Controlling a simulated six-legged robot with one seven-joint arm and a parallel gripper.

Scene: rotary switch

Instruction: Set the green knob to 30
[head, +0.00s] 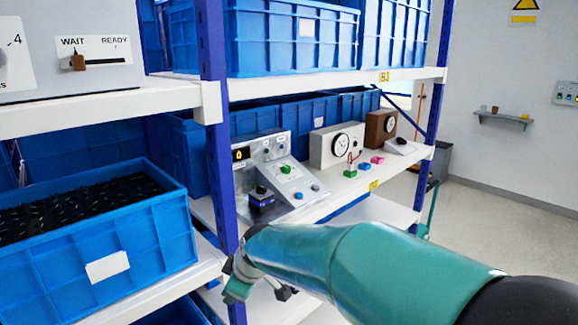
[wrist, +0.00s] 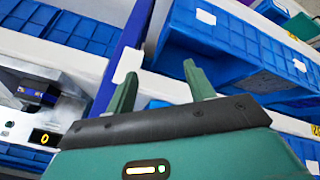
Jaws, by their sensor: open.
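The green knob (head: 285,169) sits on the sloped face of a grey control panel (head: 281,188) on the middle shelf in the head view. It is small there, and I cannot read its setting. The panel's small display (head: 241,154) shows a yellow digit; in the wrist view this display (wrist: 43,136) seems to read 0. My gripper (head: 238,287) is below and left of the panel in the head view, apart from the knob. In the wrist view my gripper (wrist: 160,82) has its two green fingers spread with nothing between them. The knob cannot be made out there.
A blue upright post (head: 219,150) stands just left of the panel. A blue crate (head: 110,235) is at left. A black knob on a dark blue block (head: 261,200) stands at the panel's front left. White and brown dial boxes (head: 336,146) are to the right. The upper shelf (head: 300,86) is overhead.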

